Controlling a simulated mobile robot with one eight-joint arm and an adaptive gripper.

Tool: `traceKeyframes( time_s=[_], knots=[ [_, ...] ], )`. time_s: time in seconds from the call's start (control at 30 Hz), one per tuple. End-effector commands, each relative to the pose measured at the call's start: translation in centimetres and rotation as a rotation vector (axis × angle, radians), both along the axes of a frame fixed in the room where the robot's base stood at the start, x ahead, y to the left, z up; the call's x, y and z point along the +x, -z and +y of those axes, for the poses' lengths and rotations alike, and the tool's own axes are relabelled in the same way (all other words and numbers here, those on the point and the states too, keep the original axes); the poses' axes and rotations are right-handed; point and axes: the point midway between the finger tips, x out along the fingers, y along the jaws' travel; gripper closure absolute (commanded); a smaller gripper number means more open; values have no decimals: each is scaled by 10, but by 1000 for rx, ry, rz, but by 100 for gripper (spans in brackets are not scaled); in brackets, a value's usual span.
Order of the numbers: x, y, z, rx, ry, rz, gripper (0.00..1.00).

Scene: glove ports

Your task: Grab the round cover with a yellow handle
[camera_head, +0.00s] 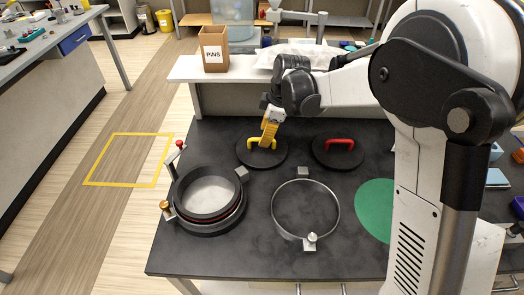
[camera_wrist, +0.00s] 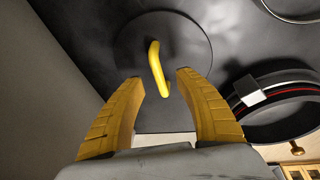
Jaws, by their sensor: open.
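The round black cover (camera_head: 246,158) with a yellow handle (camera_head: 254,143) lies flat at the back of the dark worktop. In the wrist view the cover (camera_wrist: 135,45) is ahead of my gripper, with its yellow handle (camera_wrist: 157,68) standing up from the middle. My gripper (camera_wrist: 160,80) is open and empty. Its two yellow fingers lie on either side of the near end of the handle; I cannot tell whether they touch it. In the head view my gripper (camera_head: 268,138) is just above this cover and partly hides the handle.
A similar black cover (camera_head: 337,160) with a red handle (camera_head: 338,142) lies to the right. A round port (camera_head: 210,228) with clamps stands front left, and a metal ring (camera_head: 275,222) front middle. A green disc (camera_head: 376,211) lies right. A PINS box (camera_head: 214,66) stands behind.

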Motion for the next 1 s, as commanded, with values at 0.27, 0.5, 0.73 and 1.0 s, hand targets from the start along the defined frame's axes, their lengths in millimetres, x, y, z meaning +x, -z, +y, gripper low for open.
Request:
traceKeyframes(
  time_s=[0.27,0.5,0.73,1.0],
  knots=[
    [6,33,10,0,1,0,60],
    [6,32,10,0,1,-1,82],
    [6,31,10,0,1,-1,100],
    [5,28,10,0,1,-1,100]
  ],
)
